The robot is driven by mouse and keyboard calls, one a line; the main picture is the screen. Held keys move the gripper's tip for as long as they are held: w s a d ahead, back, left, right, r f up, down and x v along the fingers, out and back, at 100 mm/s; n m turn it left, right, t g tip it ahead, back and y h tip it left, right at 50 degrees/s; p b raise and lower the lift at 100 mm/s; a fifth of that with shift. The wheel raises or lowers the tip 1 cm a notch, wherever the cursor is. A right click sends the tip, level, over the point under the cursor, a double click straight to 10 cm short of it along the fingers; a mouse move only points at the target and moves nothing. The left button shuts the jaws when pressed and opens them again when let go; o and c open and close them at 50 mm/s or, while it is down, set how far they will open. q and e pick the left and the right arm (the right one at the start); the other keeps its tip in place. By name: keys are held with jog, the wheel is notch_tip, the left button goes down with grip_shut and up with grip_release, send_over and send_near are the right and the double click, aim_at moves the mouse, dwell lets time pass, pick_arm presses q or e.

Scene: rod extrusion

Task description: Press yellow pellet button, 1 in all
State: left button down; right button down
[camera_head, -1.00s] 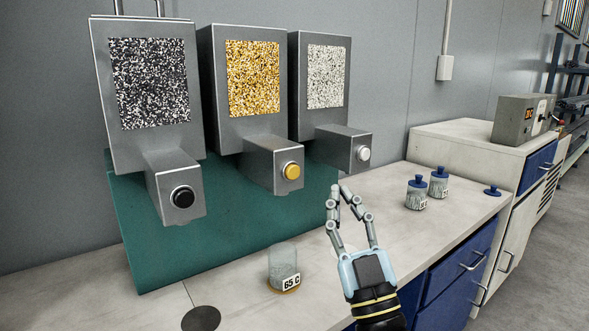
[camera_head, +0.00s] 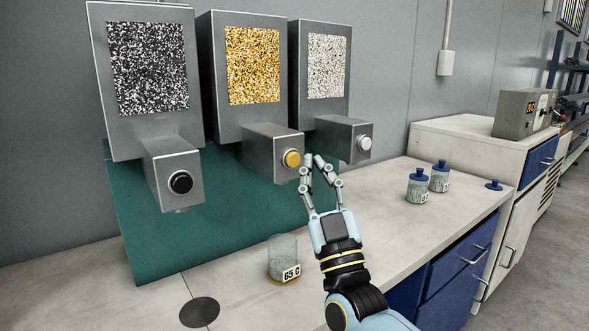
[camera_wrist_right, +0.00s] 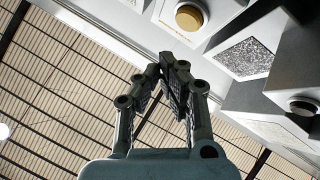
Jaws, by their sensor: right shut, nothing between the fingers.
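The yellow button (camera_head: 292,159) sits on the front of the middle dispenser's spout box (camera_head: 262,153). It also shows at the top of the right wrist view (camera_wrist_right: 189,17). My right gripper (camera_head: 314,158) is shut and empty, its fingertips just right of the yellow button and close to it in the head view. In the right wrist view the closed fingertips (camera_wrist_right: 165,68) lie below the button in the picture, with a visible gap. My left gripper is not in view.
A black button (camera_head: 180,183) is on the left dispenser and a white button (camera_head: 364,143) on the right one. A glass jar labelled 65 C (camera_head: 283,258) stands on the bench below. Blue-lidded jars (camera_head: 418,187) stand at right on the bench.

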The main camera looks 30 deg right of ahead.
aim_at(293, 160)
jog(key=shift+w+a+b, duration=0.1)
jog(key=shift+w+b, duration=0.25)
jog(key=shift+w, duration=1)
jog(key=shift+w, duration=0.1)
dwell(0.4)
jog(key=shift+w, duration=0.3)
jog(key=shift+w+a+b, duration=0.1)
jog(key=shift+w+b, duration=0.25)
jog(key=shift+w, duration=0.15)
dwell(0.7)
jog(key=shift+r, duration=0.1)
jog(key=shift+s+p, duration=0.55)
jog(key=shift+s, duration=0.4)
